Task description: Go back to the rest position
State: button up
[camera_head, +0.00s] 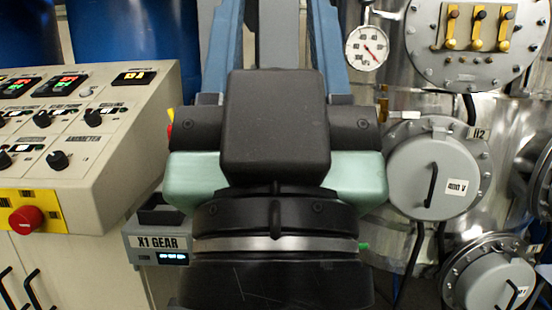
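My own arm fills the middle of the head view, with dark and pale green links and a dark block in front. My gripper's fingers do not show. The arm hides what stands directly behind it.
A control console (130,150) with knobs, red displays and a red emergency button (26,220) stands at left. A box labelled X1 GEAR (158,243) sits close beside my arm. At right are a metal vessel with round grey hatches (433,178), a pressure gauge (367,48) and yellow-handled valves (478,28).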

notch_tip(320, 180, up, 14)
jog(key=p, duration=1.1)
jog(key=shift+p, duration=0.4)
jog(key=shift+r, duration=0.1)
